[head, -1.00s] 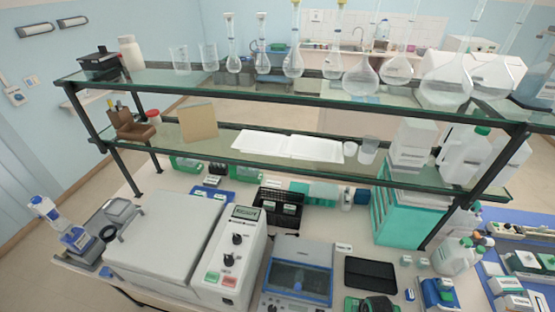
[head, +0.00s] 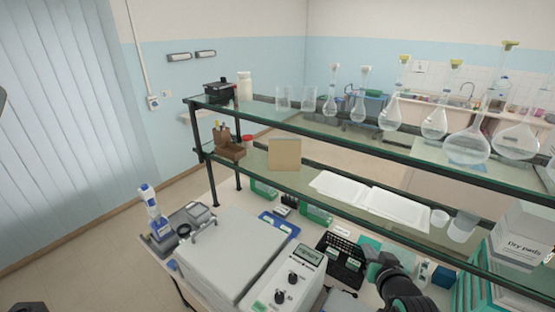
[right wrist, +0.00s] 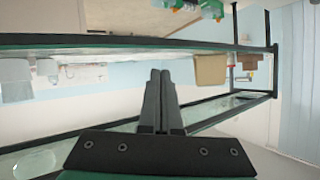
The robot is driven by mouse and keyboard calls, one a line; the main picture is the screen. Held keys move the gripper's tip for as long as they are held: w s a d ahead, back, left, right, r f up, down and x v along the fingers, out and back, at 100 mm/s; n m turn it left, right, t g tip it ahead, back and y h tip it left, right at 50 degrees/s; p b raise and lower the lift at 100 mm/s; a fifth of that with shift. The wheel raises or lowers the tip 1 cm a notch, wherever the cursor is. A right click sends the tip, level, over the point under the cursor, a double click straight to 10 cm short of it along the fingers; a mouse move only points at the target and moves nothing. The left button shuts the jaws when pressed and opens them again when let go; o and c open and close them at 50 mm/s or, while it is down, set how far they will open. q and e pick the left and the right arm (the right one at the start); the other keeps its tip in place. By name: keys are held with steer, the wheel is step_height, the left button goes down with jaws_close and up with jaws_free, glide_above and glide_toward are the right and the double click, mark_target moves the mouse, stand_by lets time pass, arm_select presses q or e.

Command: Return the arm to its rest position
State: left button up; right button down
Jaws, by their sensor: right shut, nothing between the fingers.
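My right gripper (head: 374,262) is in the lower right of the head view, in front of the lower glass shelf and close to a black rack (head: 340,262). In the right wrist view its two dark fingers (right wrist: 160,75) lie together, shut with nothing between them. That view is upside down and shows the shelf frame beyond the fingers.
A two-level glass shelf (head: 300,190) carries flasks, beakers, a cardboard-coloured panel (head: 284,154) and white trays (head: 370,198). Open floor (head: 90,250) lies at the left.

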steer(key=s+a+r+n+t+y, duration=0.1)
steer(key=s+a+r+t, duration=0.15)
steer(key=r, duration=0.75)
steer(key=s+a+r+t, duration=0.1)
steer(key=a+r+t, duration=0.2)
steer(key=r, duration=0.7)
steer(key=s+a+r+n+t+y, duration=0.1)
steer(key=s+a+r+t, duration=0.15)
steer(key=r, duration=0.75)
steer(key=s+a+r+n+t+y, duration=0.1)
steer(key=s+r+t, duration=0.5)
steer(key=s+r, duration=1)
steer(key=shift+s+a+n+t+y, duration=0.3)
steer(key=shift+s+n, duration=0.4)
steer(key=shift+s, duration=0.05)
